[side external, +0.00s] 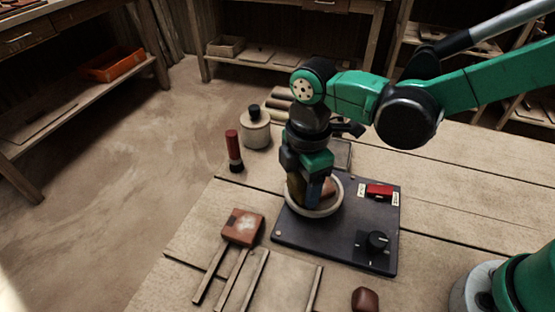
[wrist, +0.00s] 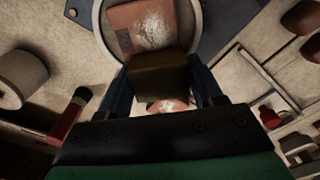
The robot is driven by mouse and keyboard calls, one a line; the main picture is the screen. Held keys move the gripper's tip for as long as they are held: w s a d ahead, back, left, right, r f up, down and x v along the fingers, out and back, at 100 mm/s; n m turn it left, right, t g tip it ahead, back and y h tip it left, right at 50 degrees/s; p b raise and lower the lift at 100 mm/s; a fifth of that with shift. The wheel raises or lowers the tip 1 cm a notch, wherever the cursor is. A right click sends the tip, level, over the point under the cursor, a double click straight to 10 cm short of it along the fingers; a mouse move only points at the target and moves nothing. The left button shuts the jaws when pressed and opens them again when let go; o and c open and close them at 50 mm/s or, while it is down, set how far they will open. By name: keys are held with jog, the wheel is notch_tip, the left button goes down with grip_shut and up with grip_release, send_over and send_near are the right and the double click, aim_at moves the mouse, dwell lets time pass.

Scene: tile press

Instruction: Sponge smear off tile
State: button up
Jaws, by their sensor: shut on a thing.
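My gripper (side external: 308,186) is shut on a brownish-yellow sponge block (side external: 296,188), low over the round pale ring (side external: 318,214) on the dark panel. In the wrist view the sponge (wrist: 158,78) sits between the two dark blue fingers. A reddish-brown tile (wrist: 125,18) with a whitish smear and a small dark mark lies inside the ring (wrist: 103,38). The sponge is at the tile's near edge; I cannot tell whether it touches. In the side view the gripper hides most of that tile. Another reddish tile (side external: 241,228) with a pale patch lies at the wooden rails.
The dark panel (side external: 355,258) carries a red switch (side external: 379,190) and a black knob (side external: 377,241). A cream jar (side external: 256,133) and a red-handled tool (side external: 233,150) stand behind to the left. A brown lump (side external: 365,299) lies at the front.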

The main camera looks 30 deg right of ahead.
jog(key=d, duration=0.5)
jog(key=shift+d, duration=0.35)
notch_tip(320, 180, up, 8)
dwell(0.4)
jog(key=shift+f, duration=0.1)
dwell(0.4)
jog(key=shift+f, duration=3.55)
jog(key=shift+a+f, duration=0.15)
jog(key=shift+f, duration=0.15)
jog(key=shift+a+f, duration=0.15)
jog(key=shift+a, duration=0.65)
jog(key=shift+c, duration=0.6)
jog(key=shift+a, duration=1.9)
jog(key=shift+d, duration=2.9)
notch_tip(320, 180, up, 8)
